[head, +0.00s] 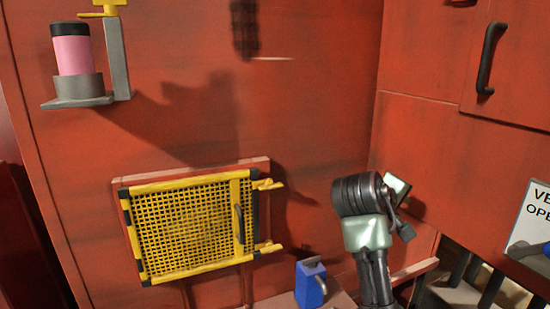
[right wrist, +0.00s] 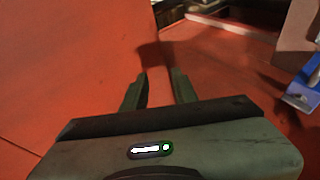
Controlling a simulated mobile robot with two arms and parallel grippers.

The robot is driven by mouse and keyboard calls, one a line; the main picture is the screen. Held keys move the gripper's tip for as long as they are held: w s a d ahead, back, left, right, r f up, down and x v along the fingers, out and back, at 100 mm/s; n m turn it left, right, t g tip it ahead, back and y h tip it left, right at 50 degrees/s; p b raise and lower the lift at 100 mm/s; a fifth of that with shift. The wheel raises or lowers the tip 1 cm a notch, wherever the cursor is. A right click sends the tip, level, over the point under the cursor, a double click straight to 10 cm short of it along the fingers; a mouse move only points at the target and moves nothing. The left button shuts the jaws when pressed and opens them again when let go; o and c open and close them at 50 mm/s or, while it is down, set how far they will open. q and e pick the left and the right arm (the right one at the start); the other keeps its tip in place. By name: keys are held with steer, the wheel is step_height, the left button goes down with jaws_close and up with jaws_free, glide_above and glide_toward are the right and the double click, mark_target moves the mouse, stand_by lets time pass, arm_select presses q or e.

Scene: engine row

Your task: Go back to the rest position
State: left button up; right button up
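My right arm rises from the bottom of the head view, with my right gripper (head: 400,208) small at its upper end, in front of the red wall. In the right wrist view, its two fingers (right wrist: 160,82) stand apart with nothing visible between them. The gap shows only red surface. My left gripper is not in the head view.
A yellow mesh panel (head: 185,230) with a handle hangs on the red wall. A pink canister (head: 73,52) sits in a grey bracket at upper left. A blue object (head: 310,283) stands left of my right arm. A white sign (head: 532,215) is at far right.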

steer(key=s+a+f+m+g+y, duration=0.1)
steer(key=s+f+y, duration=0.1)
steer(key=s+f, duration=0.5)
steer(key=s+f+y, duration=0.1)
steer(key=s+f, duration=0.2)
steer(key=f, duration=0.8)
steer(key=s+a+f+m+g+y, duration=0.15)
steer(key=s+f, duration=0.35)
steer(key=f, duration=0.5)
steer(key=s+a+f+m+g+y, duration=0.1)
steer(key=s+a+f+y, duration=0.15)
steer(key=s, duration=0.55)
steer(key=s+a+f+g+y, duration=0.1)
steer(key=s+f, duration=0.2)
steer(key=s, duration=0.5)
steer(key=s+a+f+m+g+y, duration=0.1)
steer(key=s+f, duration=0.2)
steer(key=s, duration=0.5)
step_height(320, 180, down, 26)
steer(key=s+g, duration=0.1)
steer(key=s+d+f+g, duration=0.1)
steer(key=s+d+f, duration=0.2)
steer(key=s+f, duration=1.3)
steer(key=shift+s+f+n, duration=0.35)
steer(key=shift+s+n, duration=0.1)
steer(key=shift+s, duration=0.2)
